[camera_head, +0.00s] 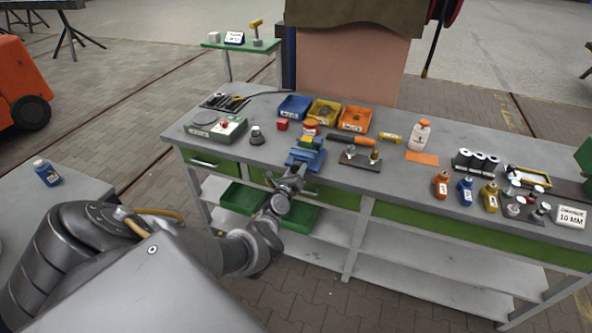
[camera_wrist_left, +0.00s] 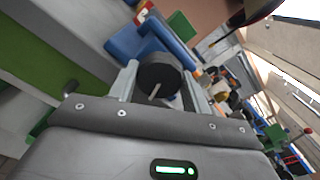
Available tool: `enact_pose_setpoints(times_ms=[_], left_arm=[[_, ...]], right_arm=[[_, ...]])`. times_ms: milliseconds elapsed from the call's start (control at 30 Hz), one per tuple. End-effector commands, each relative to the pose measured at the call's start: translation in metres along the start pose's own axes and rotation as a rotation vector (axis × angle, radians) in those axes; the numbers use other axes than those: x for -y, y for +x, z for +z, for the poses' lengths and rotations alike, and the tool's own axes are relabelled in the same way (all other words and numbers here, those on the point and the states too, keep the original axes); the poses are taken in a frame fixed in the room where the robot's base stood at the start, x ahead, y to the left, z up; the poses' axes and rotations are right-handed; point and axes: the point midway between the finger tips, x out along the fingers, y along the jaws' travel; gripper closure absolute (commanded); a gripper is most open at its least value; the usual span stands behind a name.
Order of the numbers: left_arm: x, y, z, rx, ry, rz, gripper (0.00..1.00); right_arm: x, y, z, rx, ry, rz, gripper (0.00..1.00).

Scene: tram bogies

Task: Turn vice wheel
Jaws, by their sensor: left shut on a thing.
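The blue vice (camera_head: 307,153) stands at the front edge of the grey workbench (camera_head: 250,150), with a green and yellow piece at its top. My left gripper (camera_head: 296,172) reaches it from the front. In the left wrist view the vice (camera_wrist_left: 140,38) lies just beyond the fingers. A dark round wheel (camera_wrist_left: 160,76) with a short light pin sits between the two fingers of my left gripper (camera_wrist_left: 163,82), which is shut on it. In the head view the gripper hides most of the wheel. My right gripper is in neither view.
Blue, yellow and orange bins (camera_head: 355,118) stand behind the vice. Several small bottles (camera_head: 465,190) stand farther right. Green trays (camera_head: 243,197) sit below the bench top.

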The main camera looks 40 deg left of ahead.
Motion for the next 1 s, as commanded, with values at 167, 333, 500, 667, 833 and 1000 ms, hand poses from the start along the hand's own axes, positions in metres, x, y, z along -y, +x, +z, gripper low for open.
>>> enact_pose_setpoints(times_ms=[167, 333, 500, 667, 833, 1000], left_arm=[[0.0009, 0.0002, 0.0003, -0.001, -0.091, -0.001, 0.75], [0.0005, 0.0001, -0.0001, -0.001, -0.143, 0.0, 0.75], [0.0003, 0.0, -0.0005, -0.002, -0.167, -0.001, 0.75], [0.0002, 0.0, -0.0005, -0.002, -0.172, -0.001, 0.75], [0.0002, 0.0, -0.0006, -0.002, -0.171, -0.001, 0.75], [0.0002, -0.0001, -0.0006, -0.002, -0.17, -0.001, 0.4]], right_arm=[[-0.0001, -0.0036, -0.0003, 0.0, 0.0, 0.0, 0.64], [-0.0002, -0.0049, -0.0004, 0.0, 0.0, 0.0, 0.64], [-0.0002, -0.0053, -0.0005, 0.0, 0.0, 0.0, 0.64], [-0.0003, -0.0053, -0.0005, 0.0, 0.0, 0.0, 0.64], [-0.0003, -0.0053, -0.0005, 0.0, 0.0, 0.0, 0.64], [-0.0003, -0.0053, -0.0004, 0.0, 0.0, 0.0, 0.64]])
